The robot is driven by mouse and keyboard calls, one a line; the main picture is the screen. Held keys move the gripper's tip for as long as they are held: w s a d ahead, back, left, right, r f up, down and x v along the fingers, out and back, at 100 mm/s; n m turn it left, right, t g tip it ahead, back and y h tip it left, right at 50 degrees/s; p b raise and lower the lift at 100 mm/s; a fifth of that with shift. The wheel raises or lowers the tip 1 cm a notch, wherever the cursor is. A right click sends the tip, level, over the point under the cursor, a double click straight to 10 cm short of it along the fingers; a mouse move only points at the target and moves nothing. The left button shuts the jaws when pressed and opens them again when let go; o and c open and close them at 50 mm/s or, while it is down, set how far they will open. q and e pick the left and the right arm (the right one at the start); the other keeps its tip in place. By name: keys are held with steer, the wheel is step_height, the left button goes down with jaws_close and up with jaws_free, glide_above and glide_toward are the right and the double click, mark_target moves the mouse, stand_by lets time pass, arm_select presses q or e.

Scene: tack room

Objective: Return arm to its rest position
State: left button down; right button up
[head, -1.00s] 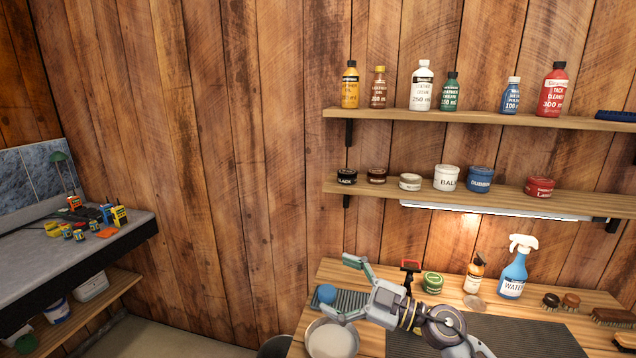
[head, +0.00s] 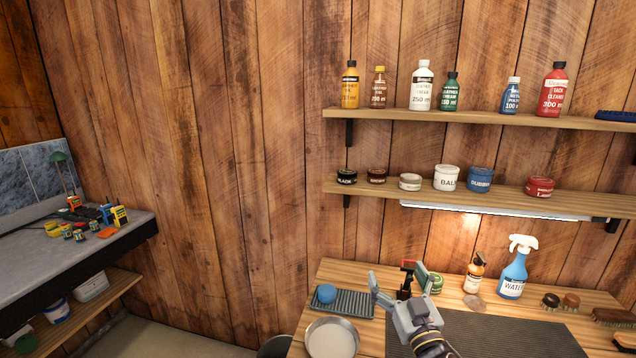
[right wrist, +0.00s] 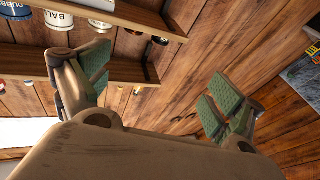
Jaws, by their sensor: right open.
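My right gripper (head: 400,287) is open and empty above the wooden workbench in the head view. Its two green-padded fingers point up and away toward the wall. It partly hides a small black stand with a red top (head: 407,266) and a green tin (head: 436,283). In the right wrist view the fingers (right wrist: 155,92) are spread wide, with only wall and shelves between and beyond them. My left gripper is in neither view.
The workbench holds a round bowl (head: 332,339), a blue sponge ball (head: 326,293) on a ribbed tray (head: 356,304), an amber bottle (head: 475,272), a spray bottle (head: 514,268), brushes (head: 612,318) and a dark mat (head: 500,338). Two shelves (head: 470,121) (head: 420,192) carry bottles and tins.

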steer(key=s+d+f+m+g+h, duration=0.2)
steer(key=s+d+f+g+h, duration=0.15)
steer(key=f, duration=0.45)
steer(key=s+d+f+m+g+h, duration=0.2)
steer(key=s+d+f+g, duration=0.15)
steer(key=f, duration=0.35)
steer(key=s+a+f+n+g+y, duration=0.1)
steer(key=s+a+f+g, duration=0.1)
steer(key=s+f+g, duration=0.55)
steer(key=s+a+f+n+g+y, duration=0.15)
steer(key=s+f, duration=0.25)
steer(key=s, duration=0.7)
step_height(320, 180, down, 32)
steer(key=s+g, duration=0.2)
steer(key=s, duration=0.1)
steer(key=s+d+f, duration=0.2)
steer(key=s+f, duration=0.8)
steer(key=s, duration=0.1)
steer(key=s+d+f+g, duration=0.1)
steer(key=s+d+f, duration=0.1)
steer(key=s+f, duration=0.8)
steer(key=shift+s+d+f+n, duration=0.25)
steer(key=shift+s+f+n, duration=0.1)
steer(key=shift+s, duration=0.2)
